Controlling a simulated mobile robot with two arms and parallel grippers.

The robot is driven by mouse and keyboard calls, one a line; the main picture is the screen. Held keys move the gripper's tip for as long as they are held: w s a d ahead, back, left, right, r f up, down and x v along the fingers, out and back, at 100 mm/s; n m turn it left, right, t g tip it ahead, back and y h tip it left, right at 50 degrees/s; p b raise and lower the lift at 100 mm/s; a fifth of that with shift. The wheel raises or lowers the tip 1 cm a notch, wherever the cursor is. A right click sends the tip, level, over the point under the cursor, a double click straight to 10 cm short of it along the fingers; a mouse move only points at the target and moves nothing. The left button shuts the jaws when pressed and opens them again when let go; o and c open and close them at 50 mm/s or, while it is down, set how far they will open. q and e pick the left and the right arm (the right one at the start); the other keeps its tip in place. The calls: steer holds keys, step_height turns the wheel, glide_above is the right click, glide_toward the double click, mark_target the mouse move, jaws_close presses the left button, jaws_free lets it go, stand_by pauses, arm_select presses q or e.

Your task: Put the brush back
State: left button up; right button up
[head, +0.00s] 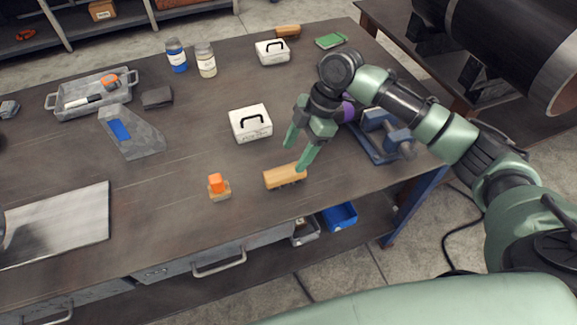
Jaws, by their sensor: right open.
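A wooden-backed brush (285,176) lies near the front edge of the workbench (180,215), with dark bristles showing underneath. My right gripper (297,154) is open and empty just above and behind the brush. One fingertip is close to the brush's right end; I cannot tell if it touches. A second wooden-backed block (287,31), perhaps also a brush, lies at the back of the bench. My left gripper is not in view.
A white case (250,124) stands behind the brush, and an orange-topped piece (218,186) to its left. A blue vise (384,140) is right of my gripper. A grey tray (66,106), jars (205,62) and a metal plate (55,228) are further left.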

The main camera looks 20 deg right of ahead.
steer(key=shift+v, duration=2)
